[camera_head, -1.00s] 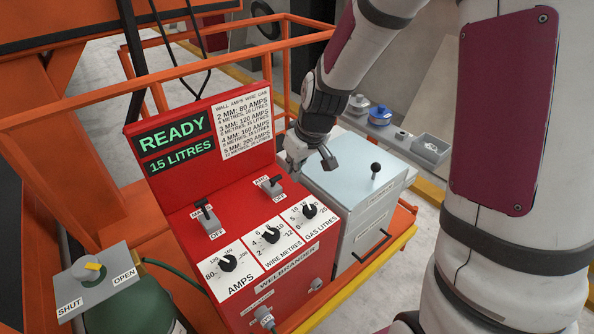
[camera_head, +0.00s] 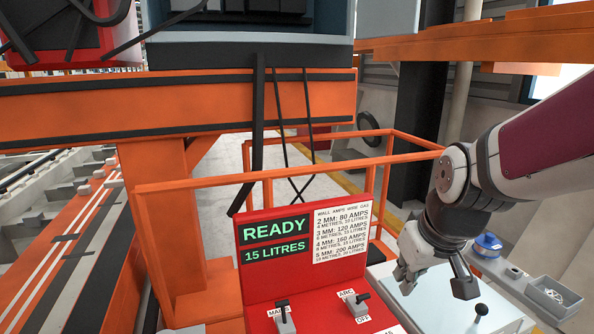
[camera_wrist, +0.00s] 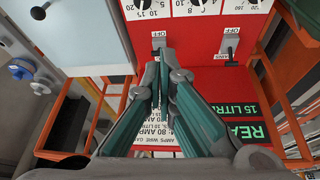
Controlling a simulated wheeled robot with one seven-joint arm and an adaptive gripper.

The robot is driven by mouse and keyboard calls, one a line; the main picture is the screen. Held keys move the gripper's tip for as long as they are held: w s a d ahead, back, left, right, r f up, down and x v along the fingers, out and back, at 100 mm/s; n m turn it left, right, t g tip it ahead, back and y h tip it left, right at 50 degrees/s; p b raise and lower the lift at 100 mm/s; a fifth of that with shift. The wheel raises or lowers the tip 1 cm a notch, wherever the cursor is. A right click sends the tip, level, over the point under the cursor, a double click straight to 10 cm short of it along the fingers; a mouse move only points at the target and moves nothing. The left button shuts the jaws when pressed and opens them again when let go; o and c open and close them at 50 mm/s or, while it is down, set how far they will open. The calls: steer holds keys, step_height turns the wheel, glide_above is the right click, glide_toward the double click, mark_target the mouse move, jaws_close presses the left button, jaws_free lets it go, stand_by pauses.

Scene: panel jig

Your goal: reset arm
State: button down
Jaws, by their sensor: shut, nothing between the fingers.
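My gripper (camera_wrist: 163,62) is shut and empty. In the wrist view its fingertips meet in front of the red welder panel (camera_wrist: 200,80), close to a lever switch marked OFF (camera_wrist: 159,40). I cannot tell from this view whether they touch it. In the head view my gripper is at the lower right, above the pale grey box (camera_head: 437,300) and right of the red panel (camera_head: 262,285). My arm reaches in from the right edge.
The panel's display (camera_head: 275,240) reads READY, 15 LITRES. The mains switch (camera_head: 283,312) and arc switch (camera_head: 357,303) stand below it. Orange rails (camera_head: 270,172) surround the welder. A black knob (camera_head: 481,310) and a small grey tray (camera_head: 553,294) are at the right.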

steer(key=s+r+m, duration=0.1)
steer(key=s+r, duration=0.2)
steer(key=s, duration=0.4)
steer(key=s+r+m+t, duration=0.1)
steer(key=s+r, duration=0.3)
steer(key=s, duration=0.3)
steer(key=shift+s, duration=0.25)
